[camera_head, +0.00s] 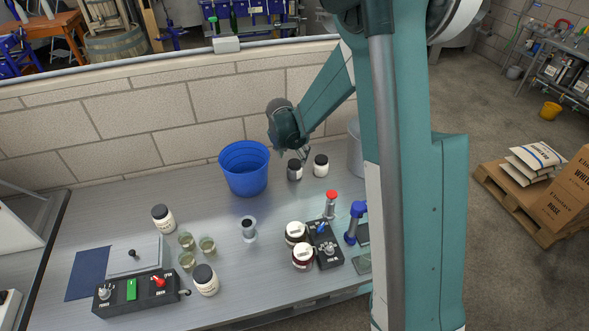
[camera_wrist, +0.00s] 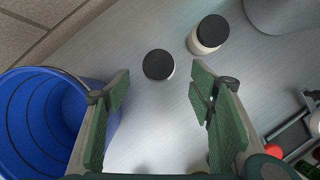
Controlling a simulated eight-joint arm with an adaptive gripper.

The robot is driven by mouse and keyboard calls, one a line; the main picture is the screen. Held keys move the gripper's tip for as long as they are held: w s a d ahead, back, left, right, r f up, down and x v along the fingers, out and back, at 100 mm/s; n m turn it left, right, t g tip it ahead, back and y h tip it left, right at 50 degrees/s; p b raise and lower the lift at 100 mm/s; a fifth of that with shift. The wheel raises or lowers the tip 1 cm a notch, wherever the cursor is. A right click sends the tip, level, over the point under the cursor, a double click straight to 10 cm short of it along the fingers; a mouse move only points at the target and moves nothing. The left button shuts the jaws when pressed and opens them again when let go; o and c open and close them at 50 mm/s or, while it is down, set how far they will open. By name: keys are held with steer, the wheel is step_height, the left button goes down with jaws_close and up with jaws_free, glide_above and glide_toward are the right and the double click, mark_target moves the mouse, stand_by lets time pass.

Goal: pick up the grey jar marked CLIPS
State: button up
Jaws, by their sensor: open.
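A small grey jar with a dark lid (camera_head: 294,172) stands on the steel bench just below my gripper in the head view. Its label is too small to read, so I cannot confirm the CLIPS marking. In the wrist view a dark-lidded jar (camera_wrist: 158,66), seen from above, lies ahead of the fingertips, between their lines; it looks like the same jar. My gripper (camera_head: 303,154) is open and empty, its green-padded fingers (camera_wrist: 160,84) apart and not touching the jar.
A cream jar with a dark lid (camera_head: 320,168) stands close on the grey jar's right. A blue bucket (camera_head: 246,182) is to the left, close beside the left finger in the wrist view. A grey metal cylinder (camera_head: 355,155) stands to the right. Other jars and control boxes are nearer the front.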

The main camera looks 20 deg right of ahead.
mark_target(294, 163)
steer(key=shift+w+f, duration=0.1)
steer(key=shift+f, duration=0.05)
steer(key=shift+f, duration=0.1)
steer(key=shift+x, duration=1.2)
steer(key=shift+w+f, duration=0.1)
steer(key=shift+w, duration=0.05)
steer(key=shift+x, duration=2.45)
steer(key=shift+w, duration=0.1)
steer(key=c, duration=1.1)
steer(key=shift+o, duration=0.2)
